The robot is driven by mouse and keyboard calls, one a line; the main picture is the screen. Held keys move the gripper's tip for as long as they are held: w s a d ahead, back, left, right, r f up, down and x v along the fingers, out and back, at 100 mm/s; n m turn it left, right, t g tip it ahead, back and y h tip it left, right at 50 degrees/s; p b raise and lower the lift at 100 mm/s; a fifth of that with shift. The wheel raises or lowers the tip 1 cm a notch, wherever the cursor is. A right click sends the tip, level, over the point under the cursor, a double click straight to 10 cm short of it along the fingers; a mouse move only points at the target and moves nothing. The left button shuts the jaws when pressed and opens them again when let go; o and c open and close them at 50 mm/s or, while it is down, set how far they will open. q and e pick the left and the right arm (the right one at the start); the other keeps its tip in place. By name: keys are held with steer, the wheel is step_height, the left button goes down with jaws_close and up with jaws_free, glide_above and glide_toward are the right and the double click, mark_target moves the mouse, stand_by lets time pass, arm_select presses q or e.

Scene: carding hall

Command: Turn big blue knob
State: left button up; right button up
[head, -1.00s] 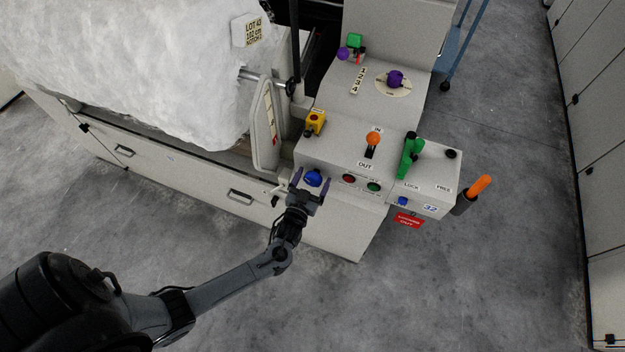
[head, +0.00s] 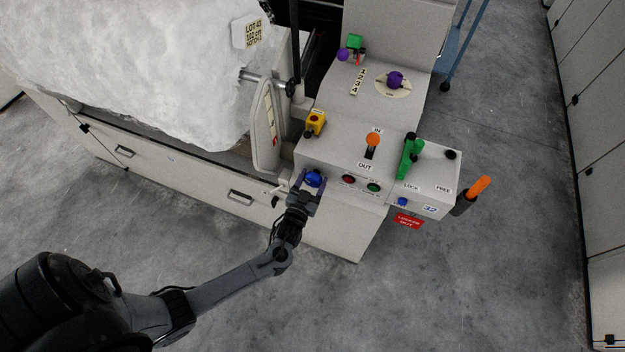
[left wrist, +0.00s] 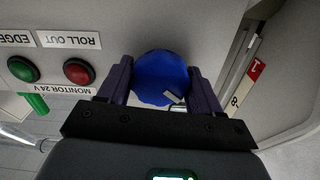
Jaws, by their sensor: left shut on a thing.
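The big blue knob (head: 313,178) is on the sloped front face of the grey control console, left of the red and green buttons. In the left wrist view the knob (left wrist: 158,77) is round, with a pale mark near its lower right edge. My left gripper (head: 311,182) reaches it from the front and is shut on it, one purple finger on each side. In the left wrist view the gripper (left wrist: 160,86) covers part of the knob's lower edge. My right gripper is not in view.
Red (head: 348,179) and green (head: 373,187) buttons sit right of the knob. An orange-knobbed lever (head: 373,139), a green handle (head: 410,157) and a smaller blue knob (head: 402,201) are further right. A yellow box (head: 316,121) and an upright panel (head: 266,127) stand behind and left.

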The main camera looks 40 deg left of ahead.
arm_select(q)
steer(key=shift+r+m, duration=0.15)
steer(key=shift+m, duration=0.15)
steer(key=shift+w+r+m+p, duration=0.1)
steer(key=shift+r+m+p, duration=0.05)
steer(key=shift+m+p, duration=1.05)
steer(key=shift+m, duration=0.5)
steer(key=m+p, duration=0.1)
steer(key=m, duration=0.2)
steer(key=shift+d, duration=0.1)
steer(key=shift+m, duration=0.3)
steer(key=o, duration=1)
steer(key=shift+f, duration=0.2)
